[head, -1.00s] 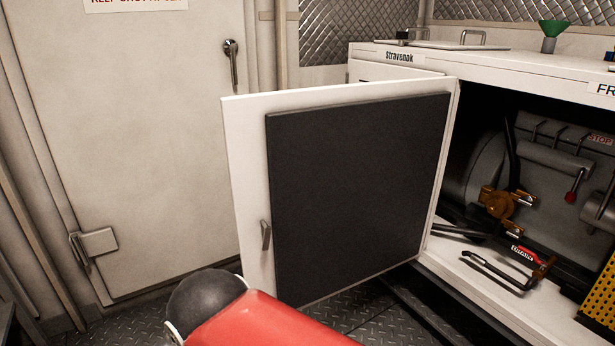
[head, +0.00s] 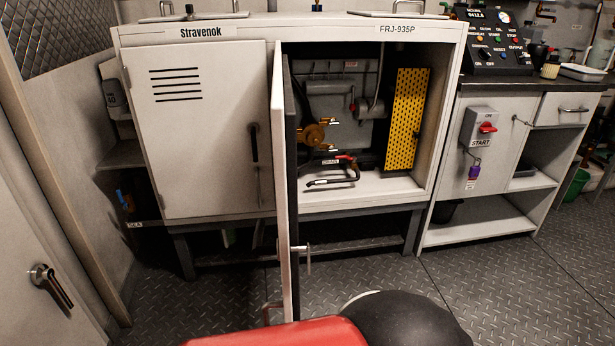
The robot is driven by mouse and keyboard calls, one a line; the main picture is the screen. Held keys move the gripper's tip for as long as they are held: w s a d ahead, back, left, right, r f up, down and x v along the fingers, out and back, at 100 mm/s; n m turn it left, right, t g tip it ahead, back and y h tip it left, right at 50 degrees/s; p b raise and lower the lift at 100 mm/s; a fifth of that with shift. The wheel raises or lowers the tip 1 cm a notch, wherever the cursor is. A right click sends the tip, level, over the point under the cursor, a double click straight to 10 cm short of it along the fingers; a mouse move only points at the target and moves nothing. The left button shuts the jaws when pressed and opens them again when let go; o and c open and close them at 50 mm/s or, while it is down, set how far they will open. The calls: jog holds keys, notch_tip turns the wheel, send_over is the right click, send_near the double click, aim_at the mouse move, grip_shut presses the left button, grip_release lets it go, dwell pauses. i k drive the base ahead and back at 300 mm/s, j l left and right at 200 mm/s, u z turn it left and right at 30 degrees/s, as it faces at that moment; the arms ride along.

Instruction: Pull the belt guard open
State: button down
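The belt guard, a yellow perforated panel (head: 407,118), stands upright at the right side inside the open cabinet bay (head: 448,130) labelled FRJ-935P. What lies behind it is hidden, and I cannot tell whether it is ajar. The bay's white door (head: 284,190) with a dark inner lining stands swung out toward me, seen nearly edge-on. My gripper is not in view; only a red and black part of my arm shows at the bottom.
A brass valve (head: 314,134) and a drain pipe with a red handle (head: 346,160) sit left of the guard. A side bench with a red START switch (head: 487,128) and purple padlock (head: 474,170) stands at right. The open door projects into the floor; floor at right is clear.

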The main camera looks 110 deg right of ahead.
aim_at(411, 83)
jog(key=i+z, duration=0.1)
jog(key=z, duration=3.7)
jog(key=k+l+z, duration=0.3)
jog(key=z, duration=0.2)
jog(key=i+l+z, duration=0.3)
jog(key=i, duration=0.25)
jog(key=i+z, duration=0.3)
jog(key=i, duration=0.3)
jog(key=i+u, duration=0.4)
jog(key=i+l+u, duration=0.2)
jog(key=i+u, duration=0.3)
jog(key=u, duration=0.3)
jog(key=l+u, duration=0.1)
jog(key=u, duration=0.35)
jog(key=i+l+u, duration=0.1)
jog(key=u, duration=0.3)
